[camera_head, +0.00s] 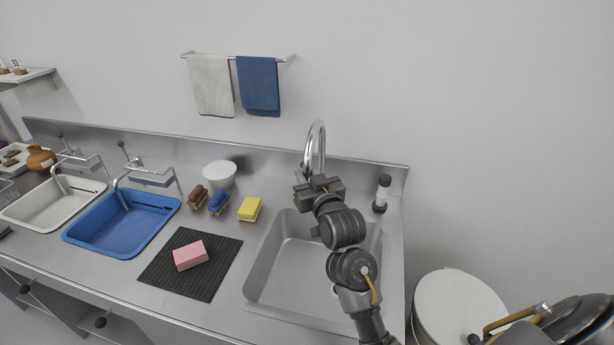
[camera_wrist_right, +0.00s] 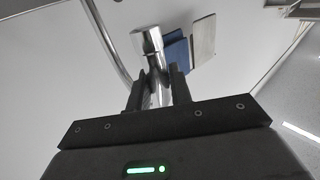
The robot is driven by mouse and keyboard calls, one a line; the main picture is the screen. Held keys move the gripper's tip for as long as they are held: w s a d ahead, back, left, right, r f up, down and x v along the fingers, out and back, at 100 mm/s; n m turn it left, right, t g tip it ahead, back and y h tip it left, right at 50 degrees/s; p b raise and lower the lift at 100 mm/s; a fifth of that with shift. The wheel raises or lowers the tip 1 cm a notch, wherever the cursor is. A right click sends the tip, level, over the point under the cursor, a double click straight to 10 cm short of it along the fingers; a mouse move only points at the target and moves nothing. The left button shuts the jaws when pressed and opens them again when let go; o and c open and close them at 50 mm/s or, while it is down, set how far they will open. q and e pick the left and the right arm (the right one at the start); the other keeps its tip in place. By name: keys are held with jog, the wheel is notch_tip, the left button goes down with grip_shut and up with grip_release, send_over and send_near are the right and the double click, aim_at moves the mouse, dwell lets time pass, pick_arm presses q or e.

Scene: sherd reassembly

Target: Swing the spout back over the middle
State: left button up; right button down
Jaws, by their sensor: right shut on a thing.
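The chrome spout (camera_head: 316,138) rises as a tall arch behind the steel sink basin (camera_head: 277,265) at the right of the counter. My right gripper (camera_head: 321,183) is at the lower front end of the arch, near the basin's back edge. In the right wrist view its two fingers (camera_wrist_right: 158,90) are closed on a chrome tube of the spout with a wider collar (camera_wrist_right: 148,41). The curved pipe shows beside it at the upper left. My gripper and arm hide the spout's end, part of its foot and much of the basin. My left gripper is not in view.
A dark-topped dispenser (camera_head: 382,192) stands right of the spout. Towels (camera_head: 258,87) hang on the wall.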

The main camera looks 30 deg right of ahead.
jog(key=shift+r, duration=0.1)
jog(key=c, duration=1.3)
grip_release()
jog(key=s+b, duration=0.2)
jog(key=s, duration=0.9)
jog(key=shift+a, duration=0.4)
